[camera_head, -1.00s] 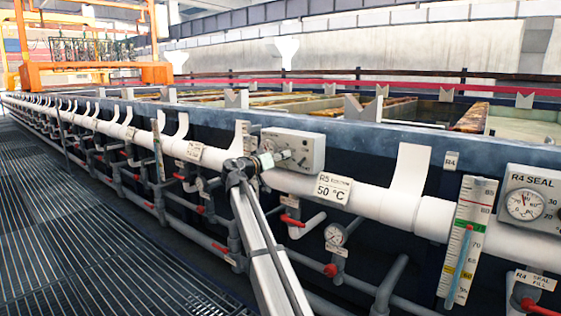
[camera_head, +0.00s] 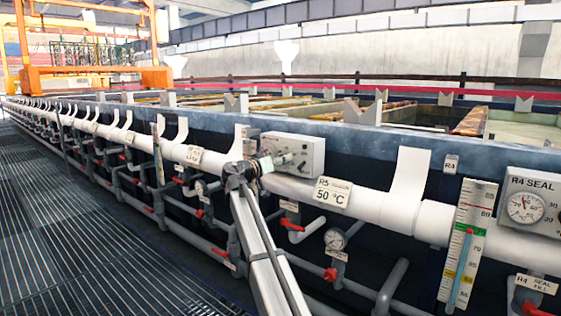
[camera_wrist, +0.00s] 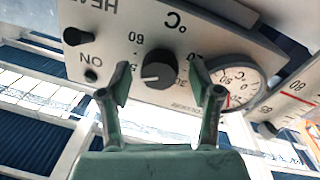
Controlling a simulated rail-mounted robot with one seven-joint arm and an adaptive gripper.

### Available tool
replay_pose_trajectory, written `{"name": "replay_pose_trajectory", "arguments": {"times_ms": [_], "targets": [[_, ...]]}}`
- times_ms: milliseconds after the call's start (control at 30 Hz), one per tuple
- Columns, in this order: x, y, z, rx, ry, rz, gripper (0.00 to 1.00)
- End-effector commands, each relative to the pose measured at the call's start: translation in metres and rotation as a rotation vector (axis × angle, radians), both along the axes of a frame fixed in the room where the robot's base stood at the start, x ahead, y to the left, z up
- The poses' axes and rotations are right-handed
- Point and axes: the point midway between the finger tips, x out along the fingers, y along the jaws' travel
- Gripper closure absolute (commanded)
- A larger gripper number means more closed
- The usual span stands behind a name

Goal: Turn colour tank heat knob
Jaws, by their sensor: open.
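The grey-white control panel (camera_head: 312,150) stands above the white pipe, in front of my gripper (camera_head: 284,160). In the wrist view, the panel (camera_wrist: 215,42) appears upside down with part of the word HEAT. A black round dial knob (camera_wrist: 160,75) with a white pointer line sits in a temperature scale marked °C. My gripper (camera_wrist: 161,88) is open, with one green-padded finger on each side of this knob in the picture. I cannot tell whether the fingers touch it. A smaller black knob (camera_wrist: 76,37) and a dark round button (camera_wrist: 91,76) by the word ON lie to the left.
The R5 50 °C sign (camera_head: 332,192) hangs on the white pipe (camera_head: 380,207). Red-handled valves (camera_head: 291,224) lie below it.

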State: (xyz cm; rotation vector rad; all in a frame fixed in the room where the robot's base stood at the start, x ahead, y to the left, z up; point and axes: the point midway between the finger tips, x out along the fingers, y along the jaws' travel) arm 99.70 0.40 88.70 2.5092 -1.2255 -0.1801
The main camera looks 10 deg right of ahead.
Motion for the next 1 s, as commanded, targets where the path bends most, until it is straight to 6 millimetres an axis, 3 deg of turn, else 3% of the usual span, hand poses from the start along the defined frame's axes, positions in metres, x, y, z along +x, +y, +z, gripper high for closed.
{"name": "replay_pose_trajectory", "arguments": {"times_ms": [167,700,1000], "targets": [[-0.008,0.009,-0.001,0.0,0.0,0.001,0.37],[-0.065,0.082,-0.004,0.0,0.0,0.001,0.37],[-0.074,0.093,-0.004,0.0,0.0,-0.001,0.37]]}}
